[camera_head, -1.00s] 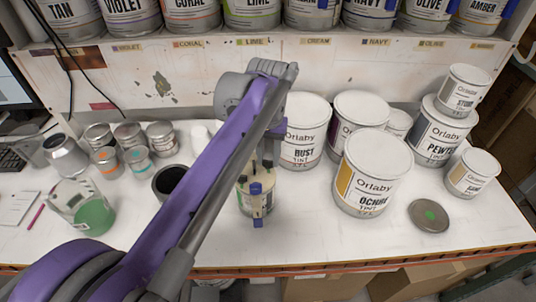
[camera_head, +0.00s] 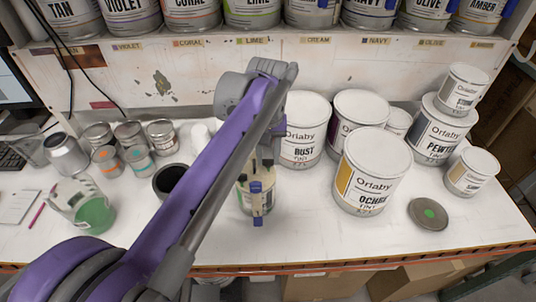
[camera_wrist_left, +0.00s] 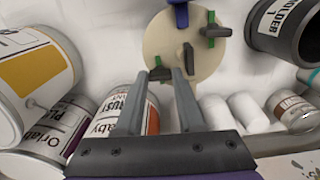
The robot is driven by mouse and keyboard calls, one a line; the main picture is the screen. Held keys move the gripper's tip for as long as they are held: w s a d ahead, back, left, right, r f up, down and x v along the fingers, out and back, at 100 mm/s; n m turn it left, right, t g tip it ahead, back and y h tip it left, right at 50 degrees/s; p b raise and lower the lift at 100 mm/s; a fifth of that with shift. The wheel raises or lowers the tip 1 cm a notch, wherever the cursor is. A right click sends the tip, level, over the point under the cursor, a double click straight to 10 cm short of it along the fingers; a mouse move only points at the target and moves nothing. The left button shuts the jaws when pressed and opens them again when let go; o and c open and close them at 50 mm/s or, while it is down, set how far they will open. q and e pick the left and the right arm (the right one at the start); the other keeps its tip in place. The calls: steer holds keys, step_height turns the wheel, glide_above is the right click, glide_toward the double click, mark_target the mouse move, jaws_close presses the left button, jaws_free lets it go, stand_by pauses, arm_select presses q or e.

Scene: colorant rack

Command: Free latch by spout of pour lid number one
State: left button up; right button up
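The can with the cream pour lid (camera_head: 258,186) stands on the white bench, partly hidden behind my left arm in the head view. In the left wrist view the round cream lid (camera_wrist_left: 160,42) shows from above. A blue spout part (camera_wrist_left: 180,14) sits at its top edge, and dark latch pieces with green bits (camera_wrist_left: 214,31) lie at its right and lower left. My left gripper (camera_wrist_left: 158,74) is open, its two grey fingers pointing at the lower part of the lid with a gap between them. Whether they touch it I cannot tell. My right gripper is in neither view.
White paint cans, among them the Ochre can (camera_head: 371,172) and the Rust can (camera_head: 303,130), stand close on the right. A dark holder cup (camera_head: 170,180) is on the left. A grey disc lid (camera_head: 428,214) lies at right. The front strip of bench is fairly clear.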

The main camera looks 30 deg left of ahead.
mark_target(268, 159)
arm_select(q)
steer(key=o, duration=0.4)
step_height(268, 159, up, 11)
steer(key=shift+p, duration=0.45)
steer(key=shift+f, duration=0.1)
stand_by(0.4)
